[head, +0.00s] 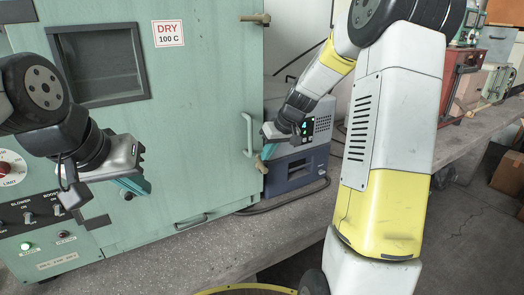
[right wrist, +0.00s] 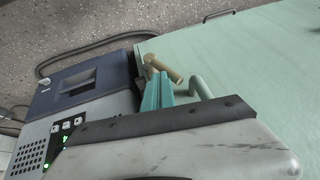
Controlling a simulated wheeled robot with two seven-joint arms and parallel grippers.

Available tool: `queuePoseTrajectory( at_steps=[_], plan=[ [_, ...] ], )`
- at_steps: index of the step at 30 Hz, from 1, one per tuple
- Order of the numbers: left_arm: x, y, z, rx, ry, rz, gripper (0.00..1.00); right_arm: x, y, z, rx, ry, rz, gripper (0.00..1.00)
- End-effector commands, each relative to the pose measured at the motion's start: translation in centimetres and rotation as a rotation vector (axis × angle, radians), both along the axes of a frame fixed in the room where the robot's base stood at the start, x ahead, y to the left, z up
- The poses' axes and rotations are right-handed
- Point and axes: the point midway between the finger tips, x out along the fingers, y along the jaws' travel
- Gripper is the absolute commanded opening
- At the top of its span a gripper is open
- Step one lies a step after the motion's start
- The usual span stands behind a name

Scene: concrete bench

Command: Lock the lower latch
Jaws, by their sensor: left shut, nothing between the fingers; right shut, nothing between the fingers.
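The lower latch (head: 261,165) is a small brass-coloured piece at the right edge of the pale green oven door (head: 190,100), below the door handle (head: 248,135). In the right wrist view the latch (right wrist: 164,69) lies slanted, just beyond the teal fingertips. My right gripper (head: 268,150) is shut and empty, with its fingertips close above the latch. I cannot tell whether they touch it. My left gripper (head: 132,188) is shut and empty in front of the oven's lower left.
An upper latch (head: 256,18) sits at the door's top right, lying level. A blue-grey instrument (head: 296,165) stands right behind the right gripper. The control panel (head: 40,220) is by my left gripper. The concrete bench (head: 215,250) is bare in front of the oven.

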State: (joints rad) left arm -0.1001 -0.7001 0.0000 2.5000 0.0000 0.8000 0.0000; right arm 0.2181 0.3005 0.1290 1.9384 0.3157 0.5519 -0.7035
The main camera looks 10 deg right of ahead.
Motion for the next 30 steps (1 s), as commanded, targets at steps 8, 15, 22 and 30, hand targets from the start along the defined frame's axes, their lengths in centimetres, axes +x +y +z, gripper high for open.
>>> queuePoseTrajectory(
  at_steps=[8, 15, 22, 30],
  plan=[
    [0.0, 0.0, 0.0, 0.000, 0.000, 0.000, 0.00, -0.6, 1.7, -0.2, 0.002, 0.000, 0.002, 0.00],
    [0.0, 0.0, 0.0, 0.000, 0.000, 0.000, 0.00, -0.8, 2.4, -0.4, 0.001, 0.000, 0.002, 0.00],
    [0.0, 0.0, 0.0, 0.000, 0.000, 0.000, 0.00, -0.9, 2.7, -0.5, 0.002, -0.001, 0.002, 0.00],
    [0.0, 0.0, 0.0, 0.000, 0.000, 0.000, 0.00, -1.0, 2.7, -0.6, 0.002, 0.000, 0.001, 0.00]
  ],
)
